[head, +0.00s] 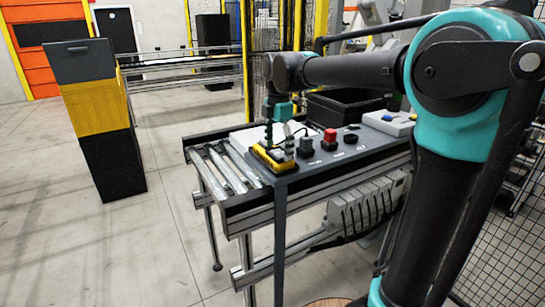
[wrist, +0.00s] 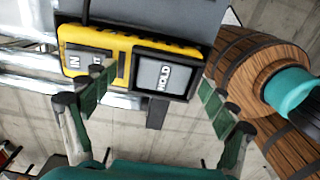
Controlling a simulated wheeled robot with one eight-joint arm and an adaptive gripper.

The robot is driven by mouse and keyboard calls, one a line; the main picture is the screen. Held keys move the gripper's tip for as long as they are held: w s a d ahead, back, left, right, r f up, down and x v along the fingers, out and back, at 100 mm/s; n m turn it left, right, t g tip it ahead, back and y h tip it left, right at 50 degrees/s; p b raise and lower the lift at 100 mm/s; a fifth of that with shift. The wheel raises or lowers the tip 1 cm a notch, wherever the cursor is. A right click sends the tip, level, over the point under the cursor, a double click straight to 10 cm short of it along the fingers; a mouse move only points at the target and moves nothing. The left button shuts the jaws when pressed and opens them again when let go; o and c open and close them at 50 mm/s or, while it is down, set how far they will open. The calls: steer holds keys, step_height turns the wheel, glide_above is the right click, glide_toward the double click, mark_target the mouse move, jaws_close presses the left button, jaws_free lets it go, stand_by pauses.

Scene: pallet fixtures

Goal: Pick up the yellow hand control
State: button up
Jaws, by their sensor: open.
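The yellow hand control (head: 272,158) lies at the front left corner of the grey control panel on the conveyor stand. In the wrist view the hand control (wrist: 136,42) shows a yellow body with dark labelled faces, one reading "HOLD". My gripper (wrist: 154,102) is open, with its two green-padded fingers apart on the left and right of the hand control's lower side. Nothing is held between them. In the head view my gripper (head: 279,140) is just over the hand control and partly covers it. Contact cannot be told.
Beside the hand control on the panel (head: 340,160) stand a grey switch (head: 305,147), a red-topped switch (head: 329,139) and a black knob (head: 351,138). A black bin (head: 345,105) is behind. Rollers (head: 228,168) lie left. A wooden barrel (wrist: 262,60) shows right in the wrist view.

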steer(key=shift+c, duration=0.6)
steer(key=c, duration=1.2)
steer(key=shift+c, duration=0.3)
steer(key=shift+r, duration=0.15)
